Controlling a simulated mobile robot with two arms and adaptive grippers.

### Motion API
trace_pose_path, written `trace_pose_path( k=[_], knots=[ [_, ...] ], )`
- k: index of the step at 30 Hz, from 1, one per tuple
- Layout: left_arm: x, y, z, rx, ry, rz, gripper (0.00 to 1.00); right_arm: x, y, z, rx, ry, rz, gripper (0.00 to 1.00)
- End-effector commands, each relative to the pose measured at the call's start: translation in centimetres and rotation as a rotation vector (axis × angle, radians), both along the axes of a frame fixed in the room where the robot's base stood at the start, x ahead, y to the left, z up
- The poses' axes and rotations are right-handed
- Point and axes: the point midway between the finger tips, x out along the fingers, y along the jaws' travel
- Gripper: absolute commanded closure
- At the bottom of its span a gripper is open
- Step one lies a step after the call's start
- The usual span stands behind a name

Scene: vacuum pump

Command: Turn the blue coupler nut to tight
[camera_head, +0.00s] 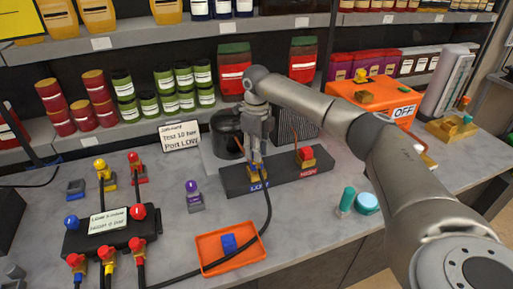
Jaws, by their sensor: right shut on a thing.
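The blue coupler nut (262,177) sits on the port labelled LOW on a dark block (291,178). A black hose (267,213) runs down from it toward the front. My right gripper (257,165) points down from above and is shut on the blue coupler nut, which its fingers partly hide. How tight the nut is cannot be seen. A red coupler (305,156) stands on the block's right port. My left gripper is not in view.
An orange tray (205,240) with a blue piece (229,243) lies in front. A manifold (88,239) with several red and blue knobs stands at left. An orange machine marked OFF (372,98) is behind my right arm. Loaded shelves run along the back.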

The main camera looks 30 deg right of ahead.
Motion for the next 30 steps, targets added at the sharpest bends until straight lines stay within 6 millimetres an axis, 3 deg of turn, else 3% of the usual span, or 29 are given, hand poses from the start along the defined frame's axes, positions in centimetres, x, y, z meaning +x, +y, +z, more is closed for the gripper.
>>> trace_pose_path(
  k=[30],
  knots=[
    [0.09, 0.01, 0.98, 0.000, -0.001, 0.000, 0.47, 0.07, -0.03, 0.13, 0.000, -0.003, -0.409, 0.99]
  ],
)
